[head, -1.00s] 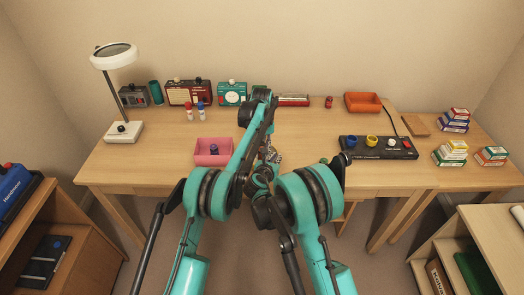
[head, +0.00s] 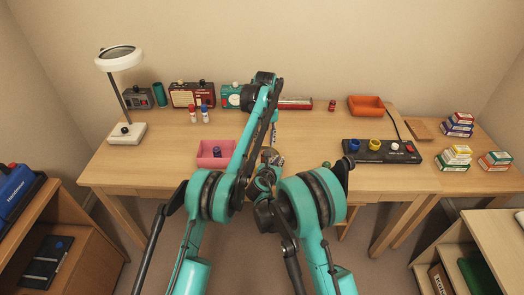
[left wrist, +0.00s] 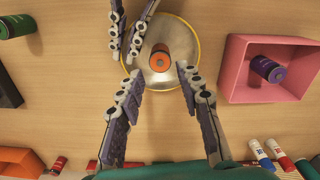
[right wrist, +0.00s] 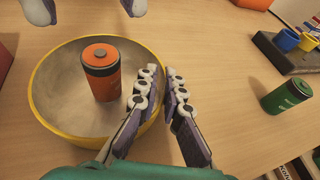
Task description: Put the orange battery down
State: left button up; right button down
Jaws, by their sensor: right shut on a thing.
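The orange battery (right wrist: 101,73) stands upright inside a metal bowl with a yellow rim (right wrist: 46,122). In the left wrist view the battery (left wrist: 160,57) shows from above, near the middle of the bowl (left wrist: 188,31). My left gripper (left wrist: 159,73) is open and empty above the bowl, its fingers apart and clear of the battery. Its fingertips also show at the top of the right wrist view. My right gripper (right wrist: 160,73) is shut on the bowl's rim. In the head view my arms hide the bowl and the battery.
A pink tray (head: 229,150) holding a purple battery (left wrist: 267,69) is left of the bowl in the head view. A green battery (right wrist: 287,96) lies on the desk. A dark block with coloured cups (head: 381,153) is farther right. A lamp (head: 126,133) stands far left.

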pick_arm(q)
jog(key=shift+a+r, duration=0.1)
jog(key=shift+r, duration=0.45)
jog(key=s+a+r+m+t, duration=0.1)
jog(key=s+a+r+t, duration=0.1)
jog(key=s+a+r, duration=0.45)
jog(key=s+a+r+t, duration=0.2)
jog(key=s+a+r, duration=0.2)
jog(key=s+r, duration=0.5)
jog(key=s+a+f+t, duration=0.1)
jog(key=s+f, duration=0.3)
jog(key=s, duration=0.4)
jog(key=s+a+f+m+t, duration=0.1)
jog(key=s+a+f, duration=0.2)
jog(key=s, duration=0.5)
jog(key=s+a+f+t, duration=0.1)
jog(key=s+f, duration=0.3)
jog(key=s, duration=0.5)
jog(key=shift+a+f+m, duration=0.3)
jog(key=shift+a+f, duration=0.05)
jog(key=shift+a, duration=0.25)
jog(key=shift+w, duration=0.1)
